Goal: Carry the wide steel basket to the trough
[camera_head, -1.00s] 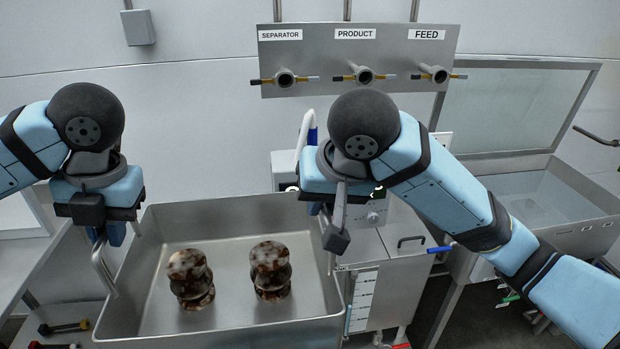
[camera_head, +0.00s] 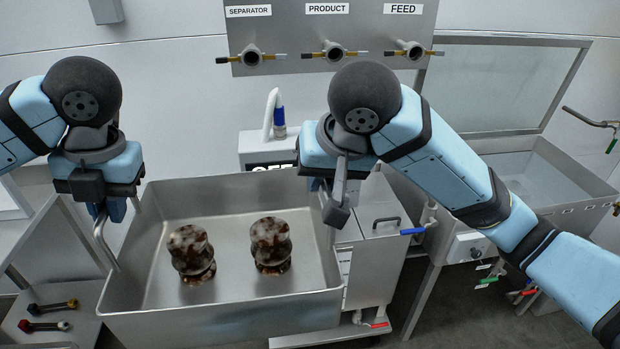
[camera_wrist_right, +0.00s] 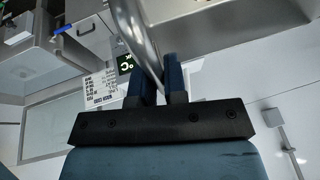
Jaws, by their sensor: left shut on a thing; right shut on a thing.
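The wide steel basket (camera_head: 230,325) is held up in front of me, roughly level, in the head view. Two stacks of brown, mottled round pieces stand in it, a left stack (camera_head: 191,254) and a right stack (camera_head: 270,245). My left gripper (camera_head: 108,212) is shut on the basket's left handle. My right gripper (camera_head: 325,190) is at the basket's right side; the right wrist view shows its fingers (camera_wrist_right: 158,82) shut on the curved bar of the handle. The trough (camera_head: 545,185) appears to be the open steel basin at the right, behind my right forearm.
A steel cabinet with a lid handle (camera_head: 386,222) and a blue-handled valve (camera_head: 412,231) stands right behind the basket. A panel (camera_head: 330,40) with three labelled outlets is on the wall. A low shelf (camera_head: 60,320) at lower left holds small coloured-ended parts. Floor (camera_head: 460,310) shows at lower right.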

